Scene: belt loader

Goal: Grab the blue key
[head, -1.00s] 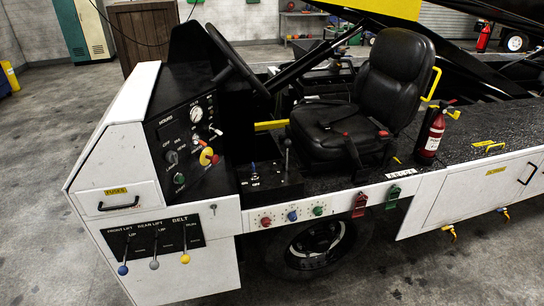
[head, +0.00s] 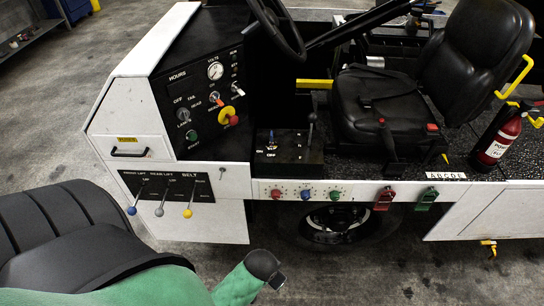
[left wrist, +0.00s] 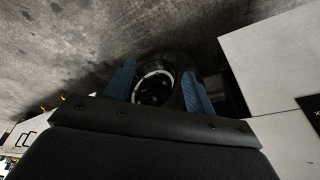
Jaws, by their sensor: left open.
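A small round blue piece (head: 306,194) sits on the white front panel between a red piece (head: 277,193) and a green one (head: 334,194). It is too small to tell whether it is a key. Another small blue piece (head: 271,141) stands on the black console above. My left gripper (left wrist: 156,82) is open and empty in the left wrist view, its two blue fingers apart with the dark wheel beyond them. No blue key shows clearly in that view. In the head view my green and black left arm is at the lower left, below the panel. My right gripper is not in view.
Lift levers with blue, grey and yellow knobs, the blue one (head: 131,210) at left, hang on the left cabinet. Red (head: 384,198) and green (head: 427,198) tags hang to the right. The seat (head: 400,100) and fire extinguisher (head: 497,137) stand behind. Floor in front is open.

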